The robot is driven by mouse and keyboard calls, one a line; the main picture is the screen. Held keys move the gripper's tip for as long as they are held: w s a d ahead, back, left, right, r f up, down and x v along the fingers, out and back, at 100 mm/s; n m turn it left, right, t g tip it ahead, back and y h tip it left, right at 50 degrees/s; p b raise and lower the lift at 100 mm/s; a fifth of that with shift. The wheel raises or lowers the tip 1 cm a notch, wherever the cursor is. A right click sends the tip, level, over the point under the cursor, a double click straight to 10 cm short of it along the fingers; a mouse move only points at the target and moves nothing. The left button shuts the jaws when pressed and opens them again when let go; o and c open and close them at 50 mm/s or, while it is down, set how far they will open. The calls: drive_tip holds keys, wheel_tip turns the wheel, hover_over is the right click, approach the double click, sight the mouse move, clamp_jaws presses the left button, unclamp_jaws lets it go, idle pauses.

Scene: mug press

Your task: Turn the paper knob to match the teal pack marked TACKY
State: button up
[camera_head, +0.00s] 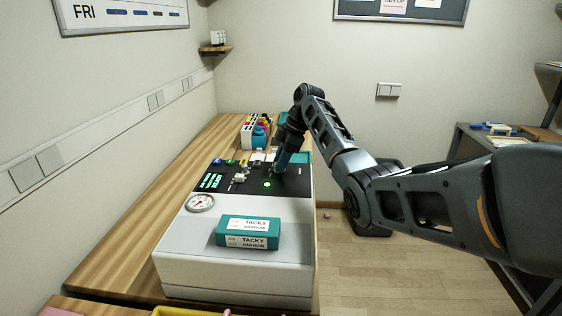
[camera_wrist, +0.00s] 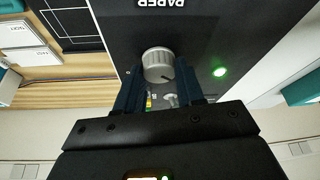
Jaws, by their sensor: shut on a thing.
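The paper knob (camera_wrist: 158,63) is a round silver-grey dial below the upside-down word PAPER in the wrist view. A dark pointer mark shows on its face at the lower right. My gripper (camera_wrist: 157,82) is shut on the knob, one dark finger at each side. In the head view my gripper (camera_head: 279,165) reaches down to the black panel (camera_head: 252,186) and hides the knob. The teal pack (camera_head: 247,232) marked TACKY lies on the white front top of the machine (camera_head: 180,250). Its second label line is too small to read surely.
A round gauge (camera_head: 201,202) and a small silvery fitting (camera_head: 239,178) sit left on the machine. A green light (camera_wrist: 219,72) glows beside the knob. Floor right of the bench is mostly clear.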

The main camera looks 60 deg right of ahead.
sight(291, 170)
drive_tip(key=o, duration=1)
drive_tip(key=shift+o, duration=0.2)
drive_tip(key=shift+r, duration=0.15)
drive_tip(key=b+v, duration=0.1)
drive_tip(key=v, duration=0.6)
drive_tip(key=shift+r, duration=0.3)
drive_tip(key=shift+s+d, duration=0.1)
drive_tip(key=shift+d, duration=0.05)
